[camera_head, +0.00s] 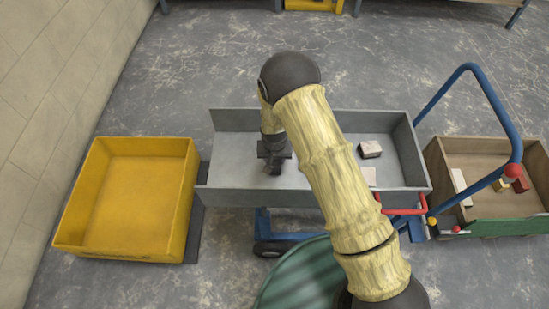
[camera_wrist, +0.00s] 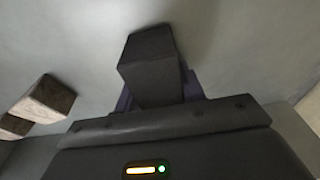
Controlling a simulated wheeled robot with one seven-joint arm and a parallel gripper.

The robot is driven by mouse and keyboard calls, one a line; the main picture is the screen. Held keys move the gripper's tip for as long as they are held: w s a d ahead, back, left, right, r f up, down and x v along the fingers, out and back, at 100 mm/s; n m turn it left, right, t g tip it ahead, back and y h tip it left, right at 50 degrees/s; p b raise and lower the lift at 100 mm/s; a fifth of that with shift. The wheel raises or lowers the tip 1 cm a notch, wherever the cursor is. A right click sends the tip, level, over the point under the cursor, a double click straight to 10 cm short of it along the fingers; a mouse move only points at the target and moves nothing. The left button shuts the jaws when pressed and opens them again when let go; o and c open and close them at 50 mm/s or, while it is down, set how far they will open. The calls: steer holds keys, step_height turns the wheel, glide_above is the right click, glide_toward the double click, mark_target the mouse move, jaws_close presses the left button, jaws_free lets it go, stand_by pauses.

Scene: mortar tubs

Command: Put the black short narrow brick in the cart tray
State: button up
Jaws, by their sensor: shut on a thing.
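The black brick (camera_wrist: 148,62) shows in the wrist view, sticking out beyond my gripper's jaws. My gripper (camera_head: 273,155) is shut on it. In the head view my gripper points down inside the left half of the grey cart tray (camera_head: 310,198); the brick is too dark there to tell from the jaws. The wrist view shows the pale tray floor (camera_wrist: 235,50) behind the brick. I cannot tell whether the brick touches the floor.
A pale-topped brick (camera_head: 370,149) and a pale piece (camera_head: 369,176) partly behind my arm lie in the tray's right half. A yellow tub (camera_head: 125,250) stands left. A wooden-sided cart (camera_head: 480,148) with several blocks and a blue handle (camera_head: 497,105) stands right.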

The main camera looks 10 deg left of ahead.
steer(key=shift+f, duration=0.15)
steer(key=o, duration=1.4)
steer(key=shift+c, duration=0.2)
step_height(320, 180, up, 17)
steer(key=s+p, duration=0.2)
steer(key=p, duration=0.1)
steer(key=shift+s+d+p, duration=0.3)
